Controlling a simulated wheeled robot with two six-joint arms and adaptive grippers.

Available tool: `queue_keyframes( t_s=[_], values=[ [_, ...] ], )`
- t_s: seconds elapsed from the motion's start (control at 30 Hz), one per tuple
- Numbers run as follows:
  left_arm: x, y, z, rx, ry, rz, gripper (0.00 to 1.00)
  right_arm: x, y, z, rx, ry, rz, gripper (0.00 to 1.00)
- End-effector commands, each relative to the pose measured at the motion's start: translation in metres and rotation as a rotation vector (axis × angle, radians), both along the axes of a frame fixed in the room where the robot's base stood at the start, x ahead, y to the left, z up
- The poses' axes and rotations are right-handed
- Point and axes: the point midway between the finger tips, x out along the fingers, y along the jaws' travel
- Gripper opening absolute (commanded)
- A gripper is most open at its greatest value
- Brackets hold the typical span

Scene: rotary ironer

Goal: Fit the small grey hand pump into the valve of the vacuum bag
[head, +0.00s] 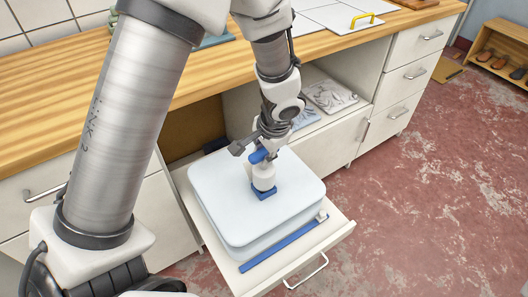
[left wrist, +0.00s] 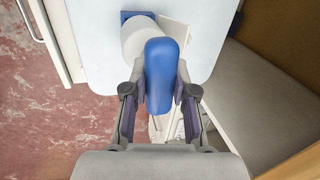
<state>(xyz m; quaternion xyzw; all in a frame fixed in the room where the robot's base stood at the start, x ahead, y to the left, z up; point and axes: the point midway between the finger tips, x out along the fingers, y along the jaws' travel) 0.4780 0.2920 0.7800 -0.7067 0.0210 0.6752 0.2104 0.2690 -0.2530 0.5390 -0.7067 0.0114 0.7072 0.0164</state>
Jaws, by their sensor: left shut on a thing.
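The vacuum bag (head: 222,200) is a thick, pale blue-white, rounded pack lying in the open drawer; part of it shows in the left wrist view (left wrist: 95,55). Its blue square valve (head: 265,193) sits on top, and a corner of it shows in the left wrist view (left wrist: 126,15). The hand pump has a pale grey body (head: 264,177) and a blue handle (left wrist: 160,75). The body stands over the valve and looks touching; whether it is seated, I cannot tell. My left gripper (head: 259,153) is shut on the blue handle. My right gripper is not in view.
The drawer (head: 338,228) is pulled out under a wooden worktop (head: 200,88). A blue strip (head: 275,248) with a pale slider runs along the bag's front edge. An open shelf with patterned packs (head: 330,95) is behind right. Red floor is free at right.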

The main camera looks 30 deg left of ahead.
Motion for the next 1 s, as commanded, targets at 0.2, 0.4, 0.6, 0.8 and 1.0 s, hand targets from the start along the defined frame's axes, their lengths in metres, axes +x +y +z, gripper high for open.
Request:
queue_keyframes(
  t_s=[0.2,0.4,0.6,0.8,1.0],
  values=[
    [0.0001,0.0,0.0007,0.0,0.0,0.0,0.0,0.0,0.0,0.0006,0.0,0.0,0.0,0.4],
    [0.0001,-0.0001,-0.0035,0.0,0.0,0.0,0.0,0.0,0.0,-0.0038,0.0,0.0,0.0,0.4],
    [0.0002,-0.0001,-0.0056,0.0,0.0,0.0,0.0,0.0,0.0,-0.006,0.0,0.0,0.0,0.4],
    [0.0002,-0.0002,-0.0052,0.0,0.0,0.0,0.0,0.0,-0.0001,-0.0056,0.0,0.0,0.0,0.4],
    [0.0002,-0.0001,-0.0053,0.0,0.0,0.0,0.56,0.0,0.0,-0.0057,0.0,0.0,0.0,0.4]
  ],
)
